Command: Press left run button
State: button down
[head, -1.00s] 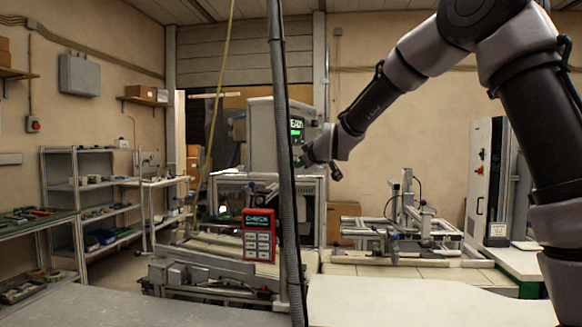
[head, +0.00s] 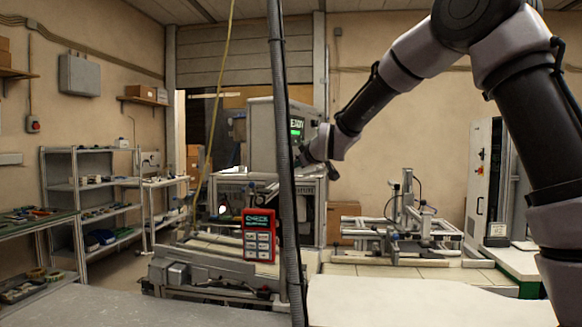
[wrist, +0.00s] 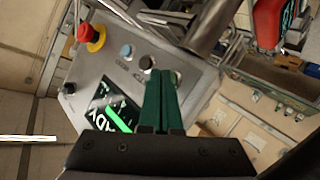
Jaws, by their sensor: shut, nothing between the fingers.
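The grey control panel (wrist: 195,95) fills the middle of the wrist view, tilted. It carries a red mushroom knob on a yellow collar (wrist: 90,36), a blue button (wrist: 126,52), a black button (wrist: 146,62) and a round button (wrist: 176,76). Their labels are too small to read, so I cannot tell which is the left run button. My gripper (wrist: 161,72) is shut and empty, its green fingertips over the panel between the black button and the partly hidden round button. Contact cannot be told. In the head view the grey machine box (head: 262,140) shows a lit green screen (head: 297,128).
A dark vertical hose (head: 281,150) crosses in front of the machine and hides part of my gripper area in the head view. A bench with a metal fixture (head: 405,225) stands right, shelves (head: 100,190) left.

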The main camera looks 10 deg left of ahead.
jog(key=shift+w+a, duration=0.1)
jog(key=shift+a, duration=0.25)
jog(key=shift+d, duration=0.2)
dwell(0.4)
jog(key=shift+s+d, duration=0.25)
jog(key=shift+d, duration=0.35)
jog(key=shift+s+d, duration=0.25)
jog(key=shift+d, duration=0.55)
jog(key=shift+s+d, duration=0.3)
jog(key=shift+d, duration=0.45)
jog(key=shift+s+d, duration=0.25)
jog(key=shift+d, duration=0.55)
jog(key=s+d+r+m+g+h, duration=0.1)
jog(key=s+d+m+g+h, duration=0.65)
jog(key=s+d, duration=1.6)
jog(key=s+d+f+m+t+y, duration=0.1)
jog(key=s+d+f+m, duration=0.1)
jog(key=s+m, duration=0.2)
jog(key=s+d+f+m+y, duration=0.1)
jog(key=s+d+f+m, duration=0.1)
jog(key=s, duration=0.5)
jog(key=shift+s+d+m+t+y, duration=0.35)
jog(key=shift+s+m, duration=0.05)
jog(key=shift+m, duration=0.45)
